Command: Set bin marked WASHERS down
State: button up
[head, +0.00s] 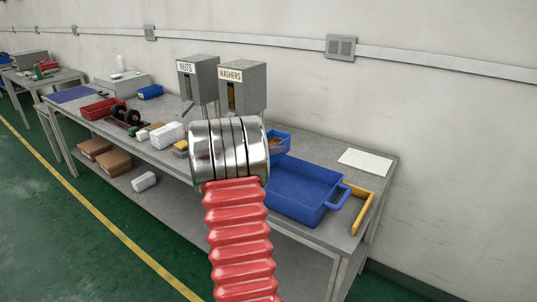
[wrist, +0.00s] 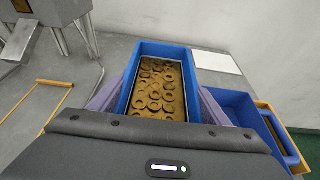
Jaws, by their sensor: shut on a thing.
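A small blue bin (wrist: 138,75) filled with brass-coloured washers (wrist: 155,90) is in the wrist view. My gripper (wrist: 160,98) is shut on this bin, with a purplish finger on each side of it. In the head view part of the bin (head: 280,142) shows past my arm, over the bench near the dispenser marked WASHERS (head: 242,88). My gripper is hidden behind the arm there. No label on the bin is readable. I cannot tell whether its underside touches the bench.
A larger blue tray (head: 300,190) stands right of the bin, with a yellow-edged piece (head: 362,212) beside it. A white sheet (head: 366,162) lies at the bench's back right. The NUTS dispenser (head: 196,82) stands left. A yellow bracket-shaped outline (wrist: 48,84) marks bare bench left of the bin.

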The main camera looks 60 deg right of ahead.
jog(key=shift+f, duration=1.6)
jog(key=shift+f, duration=0.6)
jog(key=o, duration=1.6)
jog(key=shift+f, duration=0.1)
jog(key=shift+r, duration=0.45)
jog(key=shift+a+r, duration=0.2)
jog(key=shift+r, duration=0.1)
jog(key=v, duration=1.1)
jog(key=shift+a, duration=0.3)
jog(key=shift+w, duration=0.1)
